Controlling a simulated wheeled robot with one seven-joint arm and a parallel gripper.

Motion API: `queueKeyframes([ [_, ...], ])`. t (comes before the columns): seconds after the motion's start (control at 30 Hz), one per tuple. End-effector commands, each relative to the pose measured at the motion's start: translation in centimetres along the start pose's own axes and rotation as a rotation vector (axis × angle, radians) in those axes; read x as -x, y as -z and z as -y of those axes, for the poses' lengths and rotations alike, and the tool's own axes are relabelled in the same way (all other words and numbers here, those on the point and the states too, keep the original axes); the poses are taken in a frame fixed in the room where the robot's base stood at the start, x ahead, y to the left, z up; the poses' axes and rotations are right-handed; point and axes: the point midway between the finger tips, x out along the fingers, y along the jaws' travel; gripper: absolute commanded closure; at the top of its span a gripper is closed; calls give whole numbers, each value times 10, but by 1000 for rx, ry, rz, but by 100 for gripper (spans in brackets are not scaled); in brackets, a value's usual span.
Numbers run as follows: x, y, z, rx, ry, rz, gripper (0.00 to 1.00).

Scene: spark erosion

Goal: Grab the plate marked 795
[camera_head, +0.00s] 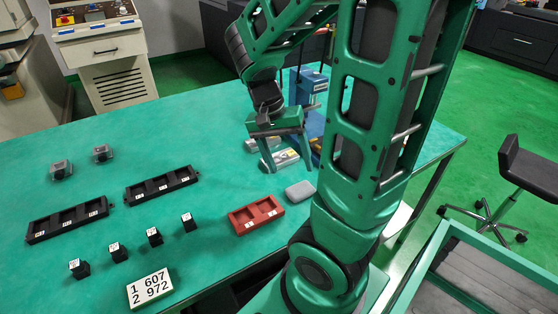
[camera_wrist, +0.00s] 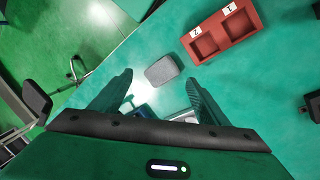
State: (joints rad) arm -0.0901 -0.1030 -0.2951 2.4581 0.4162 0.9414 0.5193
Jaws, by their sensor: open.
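I cannot read the number 795 on anything. Several small black blocks with white labels, including a left one (camera_head: 78,268) and a right one (camera_head: 188,223), stand in a slanting row on the green table in the head view. Their labels are too small to read. My gripper (camera_head: 287,160) is open and empty above the table, to the right of and behind that row. In the wrist view its two fingers (camera_wrist: 158,90) are spread apart, with a grey rounded block (camera_wrist: 162,70) on the table beyond them.
A red tray (camera_head: 231,218) has two pockets, labelled 1 and 2 in the wrist view. A white sign (camera_head: 150,288) reads "1 607, 2 972". Two black racks (camera_head: 68,221) (camera_head: 162,186) with labels lie behind the blocks. A blue device (camera_head: 311,85) stands behind my gripper.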

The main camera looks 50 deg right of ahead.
Motion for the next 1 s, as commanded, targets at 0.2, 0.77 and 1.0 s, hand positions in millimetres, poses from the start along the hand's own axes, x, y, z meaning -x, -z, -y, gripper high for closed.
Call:
queueKeyframes([
  [0.2,-16,22,28,-187,-141,-86,31],
  [0.77,-38,65,104,-634,-318,-580,31],
  [1.0,-36,74,138,-770,-271,-833,31],
])
